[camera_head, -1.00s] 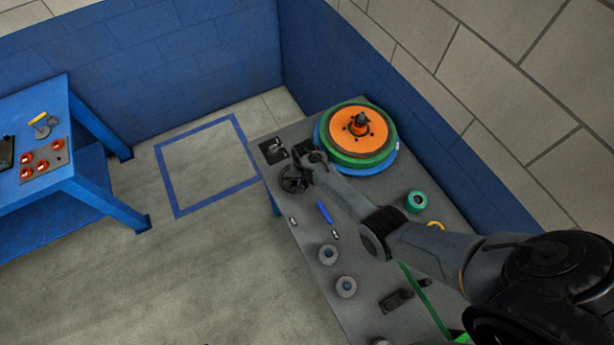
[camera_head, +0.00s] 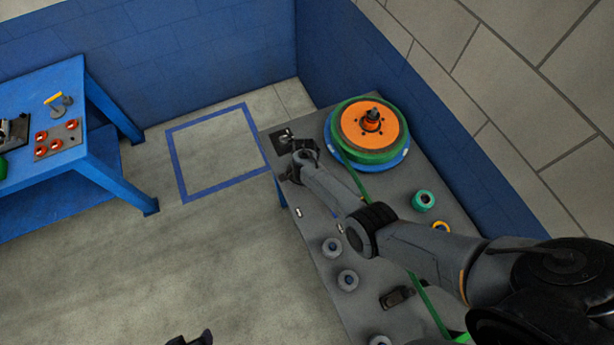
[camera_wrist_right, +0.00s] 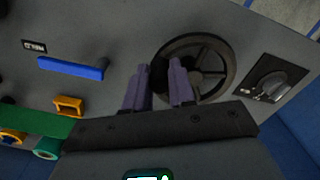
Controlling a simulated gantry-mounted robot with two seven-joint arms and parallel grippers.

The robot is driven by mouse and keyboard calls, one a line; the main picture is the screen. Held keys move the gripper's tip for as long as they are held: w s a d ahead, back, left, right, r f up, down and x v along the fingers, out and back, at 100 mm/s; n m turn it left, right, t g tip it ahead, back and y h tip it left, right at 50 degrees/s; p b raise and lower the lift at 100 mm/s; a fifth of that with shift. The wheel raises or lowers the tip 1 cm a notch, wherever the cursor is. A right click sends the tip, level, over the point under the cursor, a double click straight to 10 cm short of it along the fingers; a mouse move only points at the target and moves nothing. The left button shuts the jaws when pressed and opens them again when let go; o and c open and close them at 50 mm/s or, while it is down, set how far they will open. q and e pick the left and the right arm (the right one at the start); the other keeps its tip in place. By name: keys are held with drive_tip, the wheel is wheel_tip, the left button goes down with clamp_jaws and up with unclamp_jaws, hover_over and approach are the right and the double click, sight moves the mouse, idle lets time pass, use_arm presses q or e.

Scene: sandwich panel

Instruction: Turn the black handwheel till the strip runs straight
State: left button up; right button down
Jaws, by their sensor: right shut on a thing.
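The black handwheel (camera_wrist_right: 221,66) sits on the grey panel in the right wrist view. My right gripper (camera_wrist_right: 160,68) has its two purple-grey fingers around the near-left part of the wheel's rim, shut on it. In the head view my right gripper (camera_head: 300,158) covers most of the wheel. The green strip (camera_head: 431,304) runs along the panel from the reel (camera_head: 374,128), passing under my right arm; part is hidden, so I cannot tell how straight it runs. A dark piece at the bottom edge may be my left gripper (camera_head: 190,340); its jaws cannot be made out.
A black rotary switch (camera_wrist_right: 272,82) is right of the wheel. A blue bar (camera_wrist_right: 70,67) and a yellow bracket (camera_wrist_right: 68,106) are to its left. A green roll (camera_head: 423,200) stands beside the strip. A blue table (camera_head: 108,162) is at left; the floor between is clear.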

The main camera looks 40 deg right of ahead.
drive_tip(key=shift+w+a, duration=0.1)
drive_tip(key=shift+a, duration=0.05)
drive_tip(key=c, duration=0.9)
unclamp_jaws()
drive_tip(key=shift+c, duration=0.2)
drive_tip(key=shift+r, duration=0.1)
drive_tip(key=shift+r, duration=0.25)
wheel_tip(320, 180, up, 9)
drive_tip(key=shift+f+p, duration=0.15)
drive_tip(key=shift+p, duration=1.1)
drive_tip(key=shift+r, duration=0.7)
